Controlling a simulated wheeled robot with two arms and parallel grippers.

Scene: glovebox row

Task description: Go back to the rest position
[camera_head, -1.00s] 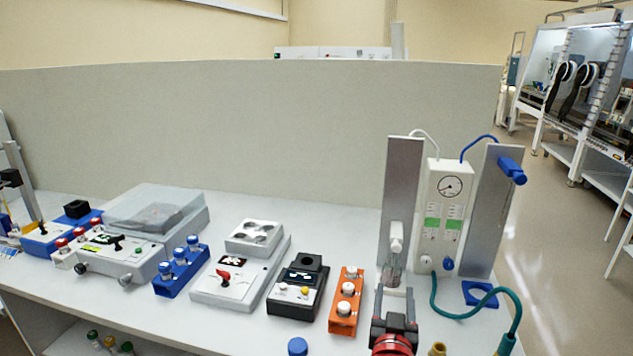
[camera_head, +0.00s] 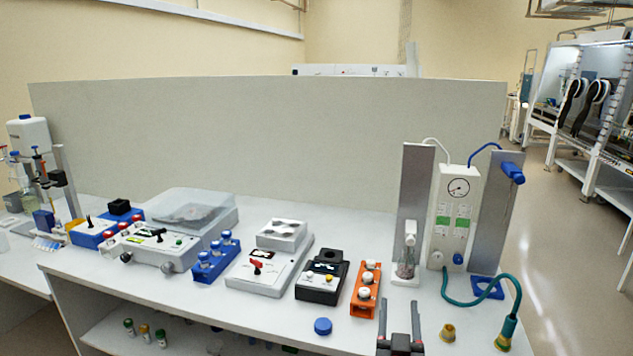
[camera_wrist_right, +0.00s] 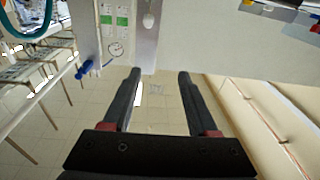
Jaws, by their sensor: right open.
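My right gripper (camera_head: 401,325) is at the bottom of the head view, in front of the bench's gas station. Its two dark fingers are apart with nothing between them. In the right wrist view the gripper (camera_wrist_right: 157,78) also shows open and empty, with floor tiles behind the fingers. A clear vial (camera_head: 405,270) stands on the small white stand behind the gripper, apart from the fingers. My left gripper does not show.
The white bench (camera_head: 190,316) carries a gauge panel (camera_head: 455,215), an orange rack (camera_head: 364,300), a black device (camera_head: 320,286), a white device (camera_head: 262,272), a blue rack (camera_head: 213,263) and a centrifuge-like box (camera_head: 192,213). A blue cap (camera_head: 323,326) and teal hose (camera_head: 470,303) lie near the front.

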